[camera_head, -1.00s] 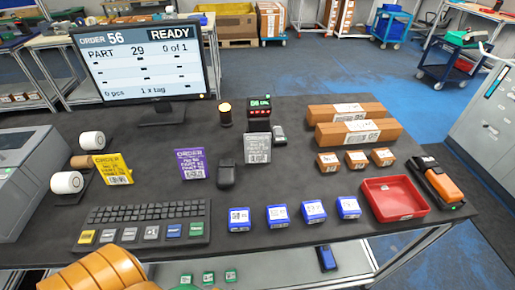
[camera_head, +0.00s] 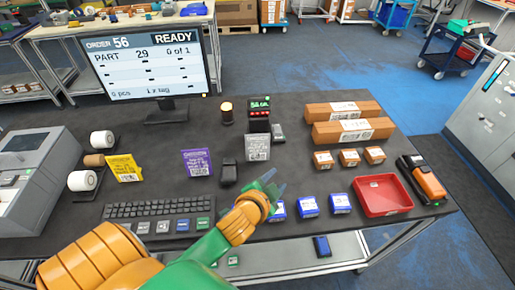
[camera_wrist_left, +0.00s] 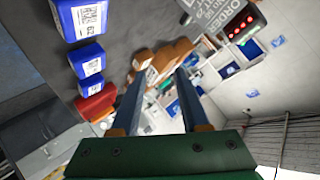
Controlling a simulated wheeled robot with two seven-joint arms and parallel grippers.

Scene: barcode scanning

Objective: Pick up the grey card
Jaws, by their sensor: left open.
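The grey card (camera_head: 257,148) stands upright on the dark table, just in front of a small black device with red lights. It also shows at the top of the left wrist view (camera_wrist_left: 212,14), partly cut off by the frame edge. My left gripper (camera_head: 273,186) is in front of the card and a little to its right, apart from it. In the left wrist view the two fingers (camera_wrist_left: 160,82) are spread with nothing between them. My right gripper is in neither view.
Blue boxes (camera_head: 308,206) stand right of my left gripper, one partly hidden by it. A black holder (camera_head: 228,172) and a purple card (camera_head: 196,162) stand left of the grey card. A red tray (camera_head: 383,195) and brown boxes (camera_head: 349,157) are farther right.

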